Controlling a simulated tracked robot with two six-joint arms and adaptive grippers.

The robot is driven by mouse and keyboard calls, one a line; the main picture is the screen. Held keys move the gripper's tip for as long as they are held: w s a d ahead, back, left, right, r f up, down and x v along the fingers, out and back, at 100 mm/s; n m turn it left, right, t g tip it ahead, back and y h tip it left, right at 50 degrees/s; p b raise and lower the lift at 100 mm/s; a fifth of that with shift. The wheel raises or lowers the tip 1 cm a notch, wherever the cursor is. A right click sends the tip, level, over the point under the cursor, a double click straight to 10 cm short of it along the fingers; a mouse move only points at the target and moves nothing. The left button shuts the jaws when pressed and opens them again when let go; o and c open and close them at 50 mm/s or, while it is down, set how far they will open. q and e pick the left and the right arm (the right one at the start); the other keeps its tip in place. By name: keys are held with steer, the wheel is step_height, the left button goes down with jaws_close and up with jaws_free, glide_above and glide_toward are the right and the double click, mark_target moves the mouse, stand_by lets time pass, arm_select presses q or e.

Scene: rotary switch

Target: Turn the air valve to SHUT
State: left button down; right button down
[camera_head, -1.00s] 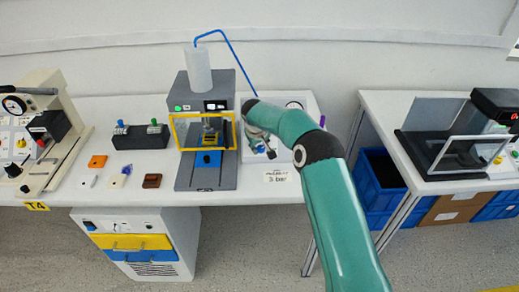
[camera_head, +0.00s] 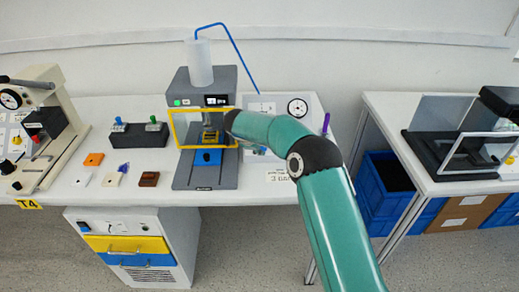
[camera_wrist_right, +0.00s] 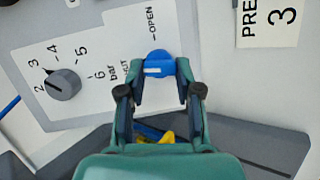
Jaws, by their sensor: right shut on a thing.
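The air valve is a blue round knob (camera_wrist_right: 158,63) with a white mark on a pale panel (camera_wrist_right: 105,105). In the right wrist view the white mark lies across its left half, pointing left toward a partly hidden label ending in "UT". The word OPEN stands above the knob. My right gripper (camera_wrist_right: 162,76) has a finger on each side of the knob and is shut on it. In the head view my right arm covers the knob and the gripper. My left gripper is not in view.
A grey pressure dial (camera_wrist_right: 63,85) with numbers stands left of the knob on the panel. A round gauge (camera_head: 298,108) sits at the panel's back right. A press with a yellow-framed guard (camera_head: 177,128) stands close left of my right arm. A white card (camera_wrist_right: 272,22) is at upper right.

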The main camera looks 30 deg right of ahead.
steer(key=shift+a+n+h+b, duration=0.1)
steer(key=shift+n+h+b, duration=0.35)
steer(key=shift+n, duration=0.75)
steer(key=c, duration=0.8)
jaws_free()
steer(key=v, duration=1.2)
steer(key=shift+s, duration=0.25)
steer(key=shift+d+f, duration=0.1)
steer(key=shift+d, duration=0.1)
